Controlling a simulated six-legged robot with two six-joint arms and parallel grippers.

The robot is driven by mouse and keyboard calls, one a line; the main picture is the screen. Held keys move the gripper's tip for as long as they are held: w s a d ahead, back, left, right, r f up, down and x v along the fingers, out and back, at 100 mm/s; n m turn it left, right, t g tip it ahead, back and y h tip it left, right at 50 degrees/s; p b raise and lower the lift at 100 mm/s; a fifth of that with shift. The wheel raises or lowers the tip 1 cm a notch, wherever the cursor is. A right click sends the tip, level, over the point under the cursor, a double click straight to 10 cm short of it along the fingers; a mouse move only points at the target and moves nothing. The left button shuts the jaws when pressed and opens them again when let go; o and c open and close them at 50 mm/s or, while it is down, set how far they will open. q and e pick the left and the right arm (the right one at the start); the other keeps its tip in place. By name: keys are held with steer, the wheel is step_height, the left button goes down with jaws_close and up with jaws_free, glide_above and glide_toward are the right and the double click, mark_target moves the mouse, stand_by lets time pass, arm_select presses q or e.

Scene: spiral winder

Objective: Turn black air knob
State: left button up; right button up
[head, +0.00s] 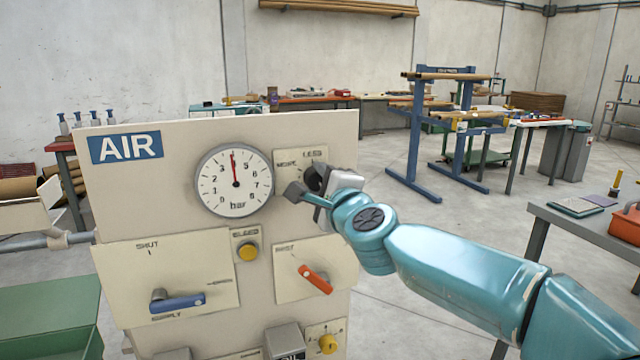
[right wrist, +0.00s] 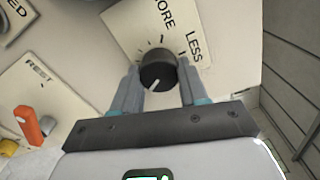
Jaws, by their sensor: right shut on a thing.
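The black air knob (right wrist: 157,71) sits on a cream plate marked MORE and LESS, with a white pointer line on its face. In the head view the knob (head: 314,178) is partly hidden by my right gripper (head: 310,192). In the right wrist view my right gripper (right wrist: 158,92) has one finger on each side of the knob and is shut on it. The round gauge (head: 234,181), marked in bar, has its red needle pointing nearly straight up. My left gripper is not in view.
A green box (head: 45,310) stands at the lower left. A grey table (head: 585,235) stands at the right. Open floor lies behind my right arm.

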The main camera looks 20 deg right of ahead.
steer(key=shift+d, duration=0.1)
steer(key=o, duration=0.9)
steer(key=shift+o, duration=0.8)
steer(key=shift+s+d, duration=0.1)
steer(key=s, duration=1.6)
steer(key=shift+d, duration=0.15)
steer(key=shift+s, duration=0.1)
